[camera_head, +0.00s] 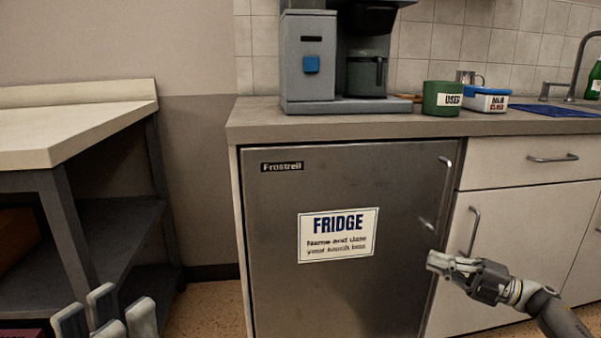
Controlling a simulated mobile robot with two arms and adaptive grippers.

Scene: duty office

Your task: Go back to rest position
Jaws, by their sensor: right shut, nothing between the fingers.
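My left gripper (104,312) shows at the bottom left edge of the head view. Its pale fingertips point up and stand apart, with nothing seen between them; the rest of it is cut off by the frame. My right gripper (440,263) reaches in from the lower right. Its fingers are shut and empty, pointing left, in front of the lower right part of the fridge door (290,215). The fridge door is shut, and its handle (443,185) is above my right gripper. I cannot tell how far the fingers are from the door.
A counter (330,128) runs above the fridge with a coffee machine (310,60), a green mug (441,98) and a blue-lidded box (487,100). White cabinets (520,210) stand right of the fridge. A shelved bench (60,140) stands at left, with a floor gap between.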

